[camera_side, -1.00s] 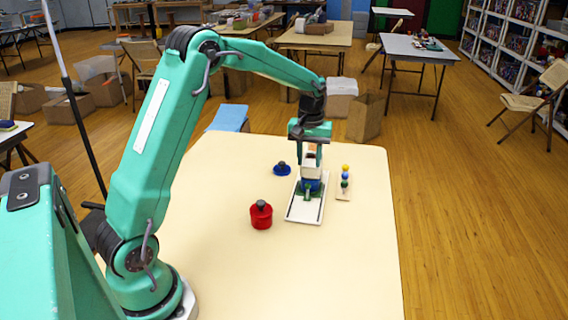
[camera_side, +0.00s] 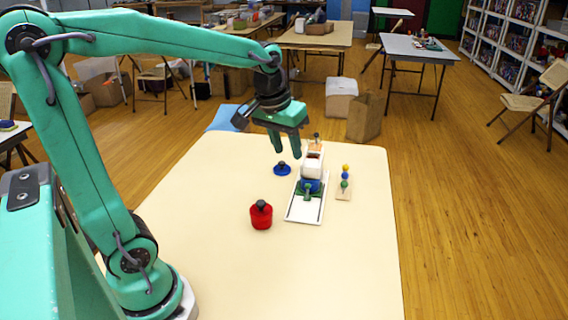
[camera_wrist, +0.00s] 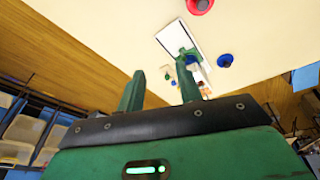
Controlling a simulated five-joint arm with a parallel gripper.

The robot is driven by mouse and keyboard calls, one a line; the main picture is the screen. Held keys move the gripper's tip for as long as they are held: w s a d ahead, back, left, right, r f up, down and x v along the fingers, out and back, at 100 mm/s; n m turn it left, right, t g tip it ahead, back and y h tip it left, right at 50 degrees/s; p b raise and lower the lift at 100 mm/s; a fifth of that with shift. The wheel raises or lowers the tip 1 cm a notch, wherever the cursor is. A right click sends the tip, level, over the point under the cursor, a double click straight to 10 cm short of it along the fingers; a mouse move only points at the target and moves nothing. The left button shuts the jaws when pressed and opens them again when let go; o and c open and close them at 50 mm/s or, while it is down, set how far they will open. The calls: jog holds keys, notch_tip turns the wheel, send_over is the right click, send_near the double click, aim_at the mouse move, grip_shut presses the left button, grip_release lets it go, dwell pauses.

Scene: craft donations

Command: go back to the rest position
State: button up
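My gripper (camera_side: 286,142) hangs in the air above the far part of the table, left of the stacked object, with its two green fingers apart and nothing between them. In the wrist view its fingers (camera_wrist: 160,92) are also spread and empty. The stack (camera_side: 312,170) stands upright on a white tray (camera_side: 304,212). The tray also shows in the wrist view (camera_wrist: 170,38), where the stack is partly hidden behind a finger.
A red lidded pot (camera_side: 261,216) stands on the cream table (camera_side: 240,265), left of the tray. A blue knobbed piece (camera_side: 282,169) sits farther back. A small rack with coloured balls (camera_side: 345,182) is to the right. The near table area is clear.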

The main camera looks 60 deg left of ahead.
jog(key=s+d+m+t, duration=0.2)
jog(key=s+d+m, duration=0.2)
jog(key=s, duration=0.9)
jog(key=shift+d+f, duration=0.2)
jog(key=shift+f, duration=0.15)
dwell(0.4)
